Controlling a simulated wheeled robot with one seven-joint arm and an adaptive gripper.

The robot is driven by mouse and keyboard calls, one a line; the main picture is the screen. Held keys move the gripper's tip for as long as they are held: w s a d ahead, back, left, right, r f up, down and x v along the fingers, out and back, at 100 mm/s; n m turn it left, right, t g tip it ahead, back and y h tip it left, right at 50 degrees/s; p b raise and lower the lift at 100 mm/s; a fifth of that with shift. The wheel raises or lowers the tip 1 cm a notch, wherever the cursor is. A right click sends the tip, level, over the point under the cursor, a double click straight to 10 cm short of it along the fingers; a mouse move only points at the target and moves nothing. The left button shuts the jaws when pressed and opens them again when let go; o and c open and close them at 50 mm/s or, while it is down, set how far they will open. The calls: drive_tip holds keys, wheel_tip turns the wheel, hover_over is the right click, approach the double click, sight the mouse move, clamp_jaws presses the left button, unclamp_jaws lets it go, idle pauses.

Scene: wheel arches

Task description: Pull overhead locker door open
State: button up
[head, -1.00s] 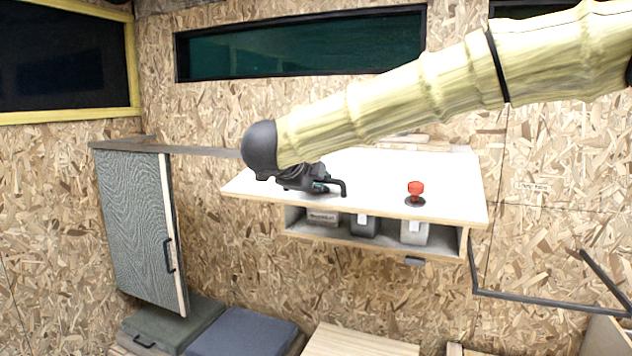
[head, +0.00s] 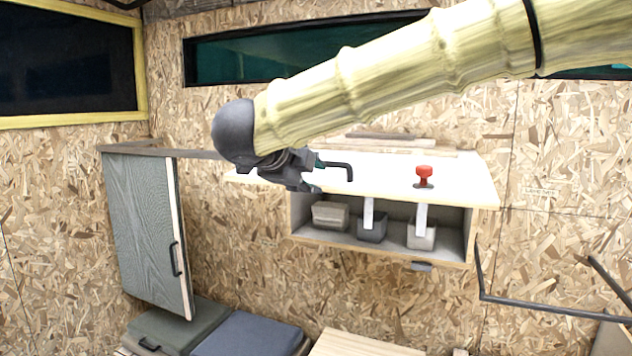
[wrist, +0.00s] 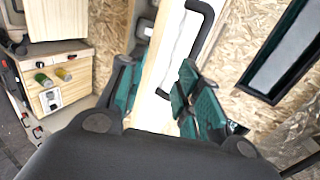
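The overhead locker door (head: 390,172) is a pale panel, swung up and out above the open locker box (head: 380,254). Its black bar handle (head: 338,165) is near the door's left front edge. My gripper (head: 312,178) is at that edge, beside the handle. In the wrist view, the fingers of my gripper (wrist: 158,95) are spread apart, with the pale door (wrist: 158,70) showing between and beyond them. The black handle (wrist: 203,40) shows past the fingertips, not clearly gripped. Whether a finger touches the door cannot be told.
A red knob (head: 424,171) sits on the door. Several bins, including a grey one (head: 421,236), stand inside the locker. A grey-green cabinet door (head: 145,230) hangs at left. Cushions (head: 248,335) lie below. A dark rail (head: 540,307) is at right.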

drive_tip(key=shift+v, duration=1.6)
